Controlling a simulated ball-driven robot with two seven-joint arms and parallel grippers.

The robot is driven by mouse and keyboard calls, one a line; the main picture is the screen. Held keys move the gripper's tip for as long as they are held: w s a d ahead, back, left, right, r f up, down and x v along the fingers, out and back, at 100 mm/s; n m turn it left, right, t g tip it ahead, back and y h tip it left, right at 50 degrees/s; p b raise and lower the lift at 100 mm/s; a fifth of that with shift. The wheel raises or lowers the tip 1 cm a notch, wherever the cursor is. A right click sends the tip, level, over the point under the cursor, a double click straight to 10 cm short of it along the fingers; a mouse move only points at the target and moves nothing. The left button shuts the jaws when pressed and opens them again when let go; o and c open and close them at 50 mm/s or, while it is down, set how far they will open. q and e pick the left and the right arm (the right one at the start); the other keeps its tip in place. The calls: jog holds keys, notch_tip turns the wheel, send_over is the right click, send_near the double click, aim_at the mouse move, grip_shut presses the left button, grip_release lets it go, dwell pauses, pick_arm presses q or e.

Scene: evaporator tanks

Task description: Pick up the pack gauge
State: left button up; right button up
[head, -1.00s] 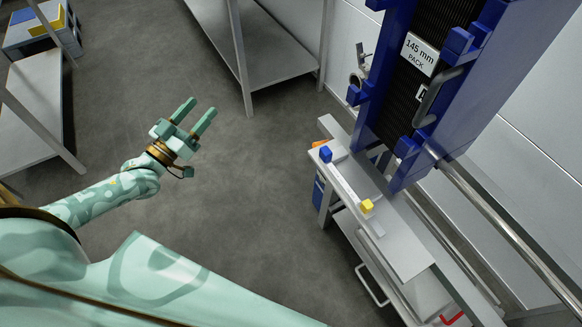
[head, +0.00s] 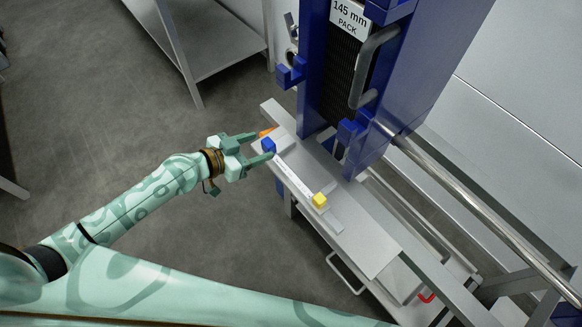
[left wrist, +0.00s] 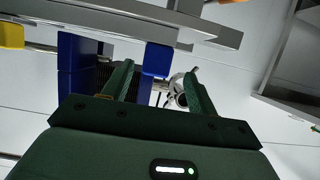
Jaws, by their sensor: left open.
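The pack gauge (head: 295,180) is a pale, thin bar with a blue block (head: 268,145) at its far end and a yellow block (head: 319,200) towards its near end. It lies along a grey bench top. My left gripper (head: 262,147) is open and empty, with its fingertips at the blue end. In the left wrist view the blue block (left wrist: 157,60) appears between the two fingers, and the yellow block (left wrist: 11,35) is at the left edge. I cannot tell whether the fingers straddle the block or stop short of it. My right gripper is not in view.
The grey bench (head: 375,250) has free room towards its near end. A tall blue frame (head: 415,85) labelled 145 mm PACK rises just behind the gauge. An orange item (head: 267,131) lies near the blue block. A steel table (head: 215,40) stands at the back.

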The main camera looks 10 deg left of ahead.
aim_at(277, 141)
pick_arm(q)
jog(key=x, duration=0.7)
jog(key=shift+s+d+r, duration=0.1)
jog(key=shift+s+d, duration=0.05)
jog(key=shift+r, duration=0.1)
grip_shut()
